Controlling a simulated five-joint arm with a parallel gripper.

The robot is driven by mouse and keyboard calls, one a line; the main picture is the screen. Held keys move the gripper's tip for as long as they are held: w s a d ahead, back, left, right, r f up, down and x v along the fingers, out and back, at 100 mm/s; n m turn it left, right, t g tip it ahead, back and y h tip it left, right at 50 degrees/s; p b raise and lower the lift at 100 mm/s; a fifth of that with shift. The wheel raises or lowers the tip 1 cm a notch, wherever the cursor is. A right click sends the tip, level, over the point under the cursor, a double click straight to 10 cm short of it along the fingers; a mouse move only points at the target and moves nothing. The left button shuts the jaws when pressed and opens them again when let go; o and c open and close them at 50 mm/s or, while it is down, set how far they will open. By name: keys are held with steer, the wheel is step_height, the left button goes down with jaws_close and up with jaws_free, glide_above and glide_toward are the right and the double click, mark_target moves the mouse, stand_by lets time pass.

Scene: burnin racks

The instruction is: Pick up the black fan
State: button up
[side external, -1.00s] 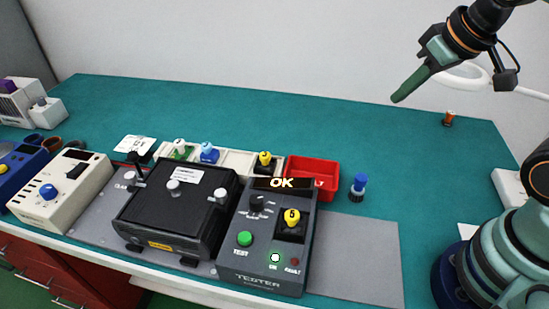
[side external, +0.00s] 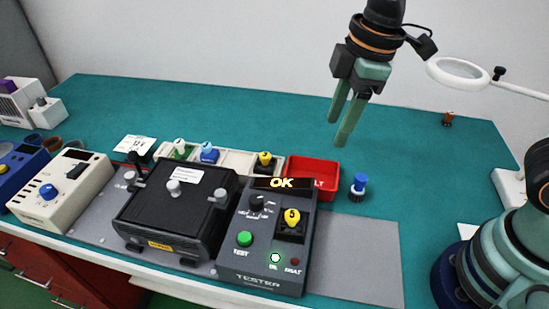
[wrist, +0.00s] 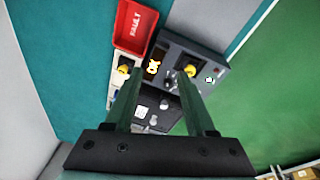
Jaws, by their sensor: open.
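I cannot identify a black fan for certain. A black square piece with a yellow knob marked 5 (side external: 291,222) sits in the tester (side external: 262,268), whose display reads OK with a lit green lamp. A similar black piece with a yellow knob (side external: 265,162) sits at the right end of the white tray (side external: 232,158). My gripper (side external: 338,134) is open and empty, fingers pointing down, above the mat behind the red bin. In the wrist view, the tester (wrist: 205,68) and its yellow knob (wrist: 190,71) show beyond the fingers.
A red bin (side external: 326,170) marked FAULT stands behind the tester, with a blue-capped piece (side external: 358,187) to its right. A black lidded box (side external: 180,205) with clamps stands left of the tester. A ring lamp (side external: 459,72) hangs at the right. The teal mat behind is largely clear.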

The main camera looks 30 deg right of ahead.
steer(key=s+a+f+n+g+h, duration=0.1)
steer(key=s+a+f+n+g, duration=0.15)
steer(key=a+n, duration=0.55)
glide_above(292, 214)
steer(key=shift+t, duration=0.25)
steer(key=f, duration=0.7)
steer(key=shift+s+d, duration=0.2)
steer(key=shift+s, duration=0.2)
steer(key=shift+w+a+f, duration=0.1)
steer(key=shift+w+f, duration=0.1)
steer(key=shift+f, duration=1.25)
steer(key=shift+w+a+f, duration=0.1)
steer(key=shift+w+f, duration=0.05)
steer(key=shift+f, duration=1.25)
jaws_close()
